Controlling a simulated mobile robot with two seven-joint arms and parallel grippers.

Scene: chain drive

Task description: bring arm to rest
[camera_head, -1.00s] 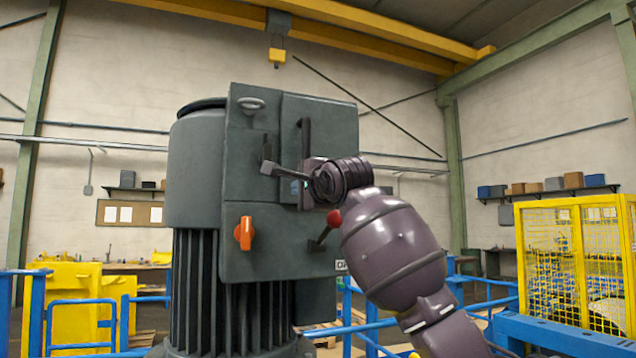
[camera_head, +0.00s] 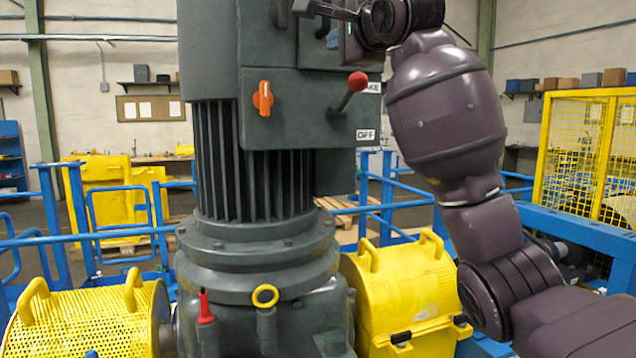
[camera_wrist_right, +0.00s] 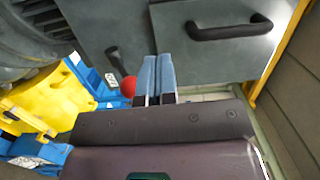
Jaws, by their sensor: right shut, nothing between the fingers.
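My right gripper (camera_head: 328,32) is near the top edge of the head view, in front of the dark grey cabinet (camera_head: 300,135) on the motor. In the right wrist view its two blue fingers (camera_wrist_right: 157,72) are together with nothing between them. A lever with a red knob (camera_head: 357,82) sticks out of the cabinet below the gripper, near an "OFF" label (camera_head: 366,135). In the right wrist view the red knob (camera_wrist_right: 128,86) appears just left of the fingers; I cannot tell the gap. An orange switch handle (camera_head: 263,98) is upright on the cabinet. My left gripper is out of view.
A dark bar handle (camera_wrist_right: 218,28) is on the cabinet by the fingers. Yellow guards (camera_head: 85,320) (camera_head: 405,290) flank the motor base. Blue railings (camera_head: 105,240) run behind. A yellow mesh cage (camera_head: 590,150) stands at the right.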

